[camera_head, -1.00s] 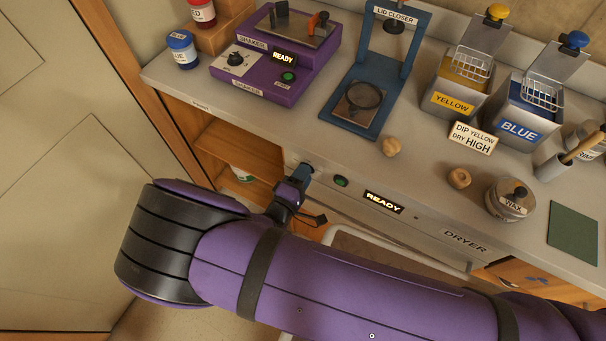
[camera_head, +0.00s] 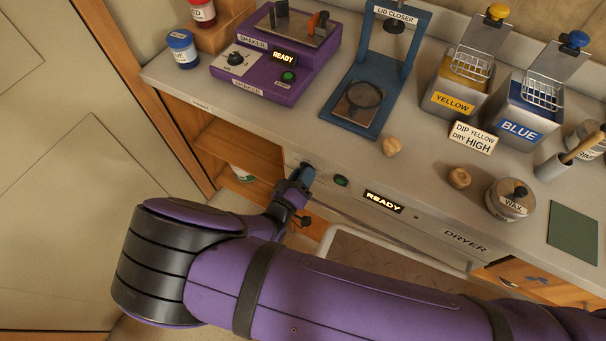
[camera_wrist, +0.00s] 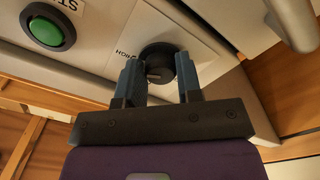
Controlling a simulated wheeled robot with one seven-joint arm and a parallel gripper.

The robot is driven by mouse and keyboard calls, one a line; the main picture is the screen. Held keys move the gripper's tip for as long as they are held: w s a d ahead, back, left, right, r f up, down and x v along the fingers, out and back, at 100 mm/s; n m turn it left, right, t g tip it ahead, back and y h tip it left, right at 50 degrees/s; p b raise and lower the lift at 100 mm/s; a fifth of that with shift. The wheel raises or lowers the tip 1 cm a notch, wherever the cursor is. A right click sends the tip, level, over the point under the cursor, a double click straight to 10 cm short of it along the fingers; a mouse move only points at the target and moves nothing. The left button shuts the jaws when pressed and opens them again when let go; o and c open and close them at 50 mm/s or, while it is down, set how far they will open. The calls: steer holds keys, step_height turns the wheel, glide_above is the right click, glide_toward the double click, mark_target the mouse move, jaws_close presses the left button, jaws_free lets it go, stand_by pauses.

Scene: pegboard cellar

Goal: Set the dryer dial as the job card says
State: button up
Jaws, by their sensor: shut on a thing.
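The dryer's dark round dial (camera_wrist: 158,62) sits on its pale front panel in the wrist view. My gripper (camera_wrist: 160,77) is shut on the dial, one blue finger on each side. Beside the dial the letters "GH" show; the rest of the scale is hidden. In the head view my gripper (camera_head: 303,176) is at the left end of the dryer front (camera_head: 440,228), and it mostly covers the dial. The job card (camera_head: 473,138) stands on the counter and reads "DIP YELLOW DRY HIGH". The dryer display (camera_head: 384,202) reads "READY".
The green start button (camera_wrist: 46,31) is close to the dial. A pale handle bar (camera_wrist: 294,22) is on the dial's other side. On the counter stand the purple shaker (camera_head: 262,85), yellow tank (camera_head: 455,95), blue tank (camera_head: 525,118) and wax jar (camera_head: 508,203).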

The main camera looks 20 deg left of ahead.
steer(key=shift+s+f+m, duration=0.1)
steer(key=shift+f+m, duration=0.05)
steer(key=shift+m, duration=0.45)
steer(key=o, duration=0.9)
